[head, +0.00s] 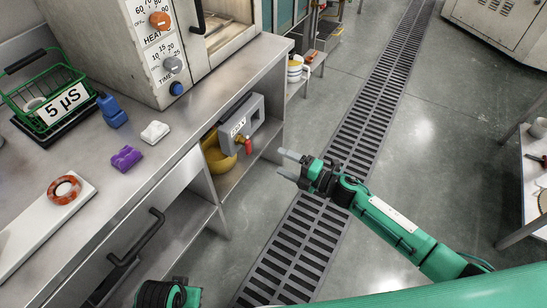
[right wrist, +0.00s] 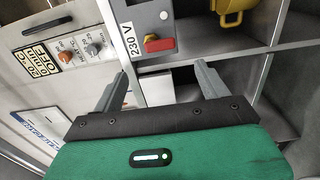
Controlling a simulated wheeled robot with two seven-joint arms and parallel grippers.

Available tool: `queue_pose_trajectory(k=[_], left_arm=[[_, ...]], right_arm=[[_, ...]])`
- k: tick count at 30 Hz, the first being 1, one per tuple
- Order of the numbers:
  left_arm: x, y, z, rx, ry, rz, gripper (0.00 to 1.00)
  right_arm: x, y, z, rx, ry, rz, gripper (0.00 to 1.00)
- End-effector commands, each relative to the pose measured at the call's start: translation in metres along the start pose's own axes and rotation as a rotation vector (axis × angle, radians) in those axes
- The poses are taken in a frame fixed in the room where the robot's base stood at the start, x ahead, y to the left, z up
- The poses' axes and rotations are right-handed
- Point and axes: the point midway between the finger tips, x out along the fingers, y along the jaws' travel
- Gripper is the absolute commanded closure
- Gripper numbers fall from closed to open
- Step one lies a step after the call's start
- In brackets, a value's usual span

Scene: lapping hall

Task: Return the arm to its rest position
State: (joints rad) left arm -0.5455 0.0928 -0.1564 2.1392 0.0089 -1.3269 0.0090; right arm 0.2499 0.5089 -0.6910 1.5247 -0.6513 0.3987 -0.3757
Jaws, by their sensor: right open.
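My right gripper (head: 284,164) is open and empty, held out in front of the shelf over the floor drain. Its two grey fingers also show in the right wrist view (right wrist: 158,82), spread apart with nothing between them. A grey box marked 230 V (head: 241,124) with a red switch handle (head: 248,146) is on the shelf front, left of the right gripper and apart from it. In the right wrist view the red handle (right wrist: 159,44) lies beyond the fingers. Part of my left arm shows at the bottom left of the head view; its fingers are not visible.
A steel counter (head: 150,185) carries a green basket (head: 48,100), blue, white and purple blocks and an orange-red ring (head: 64,190). A yellow container (head: 217,155) stands on the shelf under it. An oven (head: 190,40) is behind. The floor (head: 440,120) right of the drain is clear.

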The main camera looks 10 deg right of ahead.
Motion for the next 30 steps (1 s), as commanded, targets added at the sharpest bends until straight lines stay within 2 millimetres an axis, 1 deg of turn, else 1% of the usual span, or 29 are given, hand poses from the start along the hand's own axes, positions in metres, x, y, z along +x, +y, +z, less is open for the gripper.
queue_pose_trajectory(k=[4,20,23,26,29,30], left_arm=[[-0.001,0.0,-0.001,0.0,0.003,0.0,0.64],[-0.003,0.002,-0.004,-0.001,0.01,0.003,0.64],[-0.003,0.001,-0.003,-0.001,0.008,0.002,0.64],[-0.002,0.001,-0.003,-0.001,0.007,0.002,0.64],[-0.002,0.001,-0.002,0.0,0.006,0.001,0.64],[-0.002,0.001,-0.002,0.0,0.006,0.001,0.64]], right_arm=[[-0.005,0.0,-0.001,0.001,0.001,0.0,0.24],[-0.005,0.0,-0.001,0.011,-0.009,0.002,0.24],[-0.005,-0.001,-0.002,0.068,-0.068,0.009,0.24],[-0.009,-0.004,-0.002,0.196,-0.193,0.019,0.24],[-0.022,-0.013,-0.001,0.375,-0.365,0.016,0.24],[-0.029,-0.018,-0.001,0.452,-0.436,0.011,0.24]])
